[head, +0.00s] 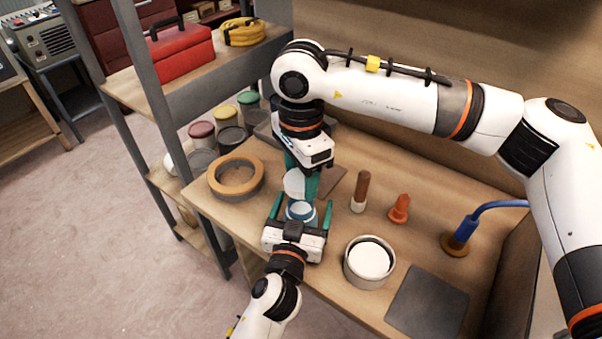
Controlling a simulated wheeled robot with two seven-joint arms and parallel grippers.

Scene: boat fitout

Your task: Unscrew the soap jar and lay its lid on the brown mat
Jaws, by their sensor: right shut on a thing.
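My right gripper (303,177) reaches down from the back of the bench, shut on a white round lid (293,184). The lid is partly covered by the fingers and is just behind and above the soap jar. The soap jar (300,211) is small and blue-rimmed, with its round mouth showing, and stands upright on the bench. My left gripper (301,210) comes from the front, its teal fingers spread on either side of the jar with what looks like a gap. The brown mat (334,182) lies behind and to the right, partly hidden by the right gripper.
A wooden ring (236,178) lies at left. A brown-handled tool (361,191), an orange cone-shaped piece (399,209) and a blue hose fitting (466,232) stand at right. A white tub (369,262) and a dark grey mat (428,303) are near the front edge.

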